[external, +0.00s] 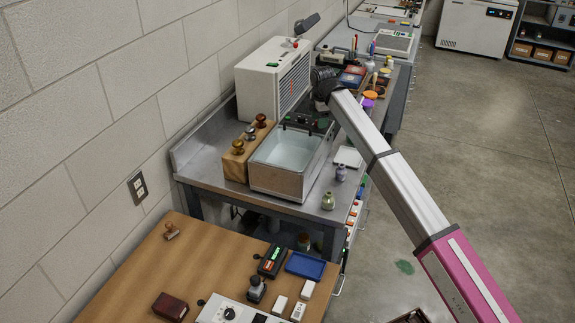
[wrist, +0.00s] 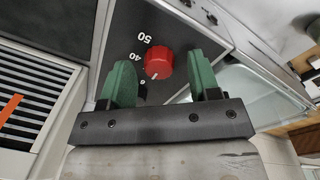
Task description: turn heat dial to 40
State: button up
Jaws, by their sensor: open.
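The heat dial (wrist: 159,64) is a red round knob on a dark panel (wrist: 185,22) in the wrist view. White figures 50 and 40 stand to its left, with a smaller, partly hidden figure below them. A pale mark on the knob's lower-left edge appears to point down-left, below the 40. My gripper (wrist: 161,72) is open, its green fingers on either side of the dial. I cannot tell whether they touch it. In the external view my gripper (external: 324,88) is over the back of the water bath (external: 276,180); the dial is not discernible there.
A white vented unit (external: 262,92) stands behind the bath. A wooden table (external: 190,245) is in front.

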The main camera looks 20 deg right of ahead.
jog(key=shift+f, duration=0.3)
jog(key=c, duration=0.9)
jog(key=shift+m, duration=0.4)
jog(key=m, duration=0.5)
jog(key=shift+w+m, duration=0.1)
jog(key=shift+m, duration=0.3)
jog(key=m, duration=0.5)
jog(key=shift+h, duration=0.3)
jog(key=shift+m, duration=0.3)
